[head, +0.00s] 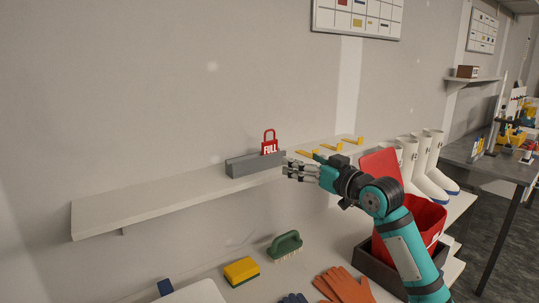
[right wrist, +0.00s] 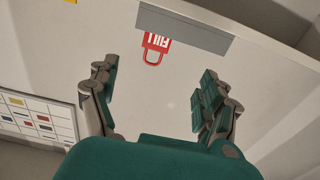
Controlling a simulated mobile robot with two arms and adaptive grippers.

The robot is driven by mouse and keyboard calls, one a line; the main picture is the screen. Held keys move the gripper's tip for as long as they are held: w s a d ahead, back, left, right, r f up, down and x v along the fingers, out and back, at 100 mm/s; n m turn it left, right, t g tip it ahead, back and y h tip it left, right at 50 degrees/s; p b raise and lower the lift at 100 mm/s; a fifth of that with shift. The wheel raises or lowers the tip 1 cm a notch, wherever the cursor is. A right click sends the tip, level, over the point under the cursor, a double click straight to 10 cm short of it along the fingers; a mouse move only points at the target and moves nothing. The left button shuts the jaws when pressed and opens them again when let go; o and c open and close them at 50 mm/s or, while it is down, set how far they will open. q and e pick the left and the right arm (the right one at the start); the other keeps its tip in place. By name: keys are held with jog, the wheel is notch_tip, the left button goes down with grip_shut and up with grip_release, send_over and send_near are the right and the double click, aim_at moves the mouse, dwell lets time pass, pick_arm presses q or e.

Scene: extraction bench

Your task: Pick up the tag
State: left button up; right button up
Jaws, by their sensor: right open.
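The tag (head: 269,144) is red, shaped like a padlock, with white letters reading FULL. It stands upright at the right end of a grey block (head: 248,164) on the wall shelf. In the right wrist view the tag (right wrist: 155,46) appears upside down beside the grey block (right wrist: 185,28), its lower edge hidden by the block. My right gripper (head: 286,170) is open and empty, just right of the block in the head view. In the right wrist view its fingers (right wrist: 158,92) are spread wide, with the tag ahead between them and apart from them. My left gripper is not in view.
The shelf (head: 150,207) is bare left of the block; yellow hooks (head: 330,147) lie to the right. Below are a green brush (head: 285,243), a yellow sponge (head: 241,271), orange gloves (head: 345,287) and a red bin (head: 425,222). White boots (head: 420,165) stand farther right.

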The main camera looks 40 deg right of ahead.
jog(key=p, duration=0.4)
send_near(271, 143)
jog(key=w, duration=0.5)
jog(key=shift+w+a+f, duration=0.15)
jog(key=shift+a+f, duration=0.05)
jog(key=shift+f, duration=0.05)
jog(key=w+p, duration=0.1)
jog(key=w+d+p, duration=0.1)
jog(key=w, duration=0.1)
jog(key=w+p, duration=0.1)
jog(key=shift+w+d+r, duration=0.15)
jog(key=shift+w+r, duration=0.15)
jog(key=shift+r, duration=0.1)
jog(key=shift+w+f, duration=0.2)
jog(key=shift+w, duration=0.15)
jog(key=shift+s, duration=0.1)
jog(key=shift+c, duration=0.2)
jog(key=shift+c, duration=1)
jog(key=c, duration=0.8)
jog(key=shift+r, duration=0.15)
